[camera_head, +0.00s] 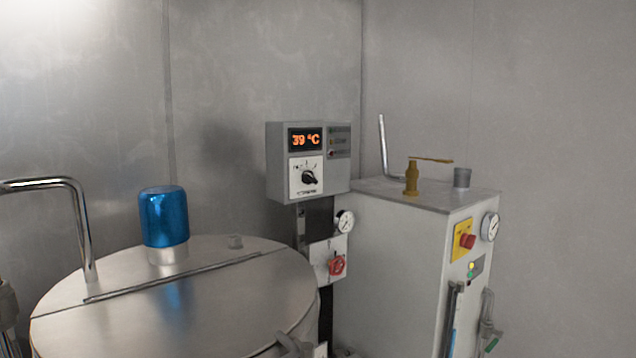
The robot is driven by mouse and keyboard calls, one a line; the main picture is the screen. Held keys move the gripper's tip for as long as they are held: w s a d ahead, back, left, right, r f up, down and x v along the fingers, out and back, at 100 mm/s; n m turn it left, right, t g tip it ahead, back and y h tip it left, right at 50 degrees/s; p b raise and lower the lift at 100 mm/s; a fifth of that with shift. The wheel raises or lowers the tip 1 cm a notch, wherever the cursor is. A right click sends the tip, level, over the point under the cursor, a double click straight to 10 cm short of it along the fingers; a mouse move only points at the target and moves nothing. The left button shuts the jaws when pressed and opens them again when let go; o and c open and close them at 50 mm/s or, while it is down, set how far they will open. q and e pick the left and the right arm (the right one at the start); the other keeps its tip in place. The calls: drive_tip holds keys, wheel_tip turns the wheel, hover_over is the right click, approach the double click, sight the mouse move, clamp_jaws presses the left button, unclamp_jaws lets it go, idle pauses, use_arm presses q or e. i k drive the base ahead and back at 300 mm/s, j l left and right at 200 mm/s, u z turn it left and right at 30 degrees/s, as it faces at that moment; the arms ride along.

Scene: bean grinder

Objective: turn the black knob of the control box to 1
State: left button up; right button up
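The control box (277,160) is a light grey box mounted near the wall corner, in the middle of the head view. Its front has an orange display (305,139) reading 39 °C. Below the display is a white dial plate (296,186) with the black knob (309,178) on it. The knob appears to lie at a slant. The scale marks around it are too small to read, so I cannot tell its setting. Neither of my grippers can be made out in this view, and nothing is touching the knob.
A round steel tank (200,300) with a blue cap (164,217) and bent pipe (80,210) stands front left. A red switch (337,265) and gauge (345,223) sit below the box. A grey cabinet (390,260) with a brass valve (411,180) stands right. Space before the knob looks clear.

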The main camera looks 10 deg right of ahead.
sight(307, 176)
drive_tip(key=l+u, duration=0.1)
drive_tip(key=l, duration=1.7)
drive_tip(key=i+l+u, duration=0.1)
drive_tip(key=l, duration=0.3)
drive_tip(key=i+l, duration=0.2)
drive_tip(key=l, duration=0.15)
drive_tip(key=i+l+u, duration=0.1)
drive_tip(key=i+l, duration=0.15)
drive_tip(key=l, duration=0.15)
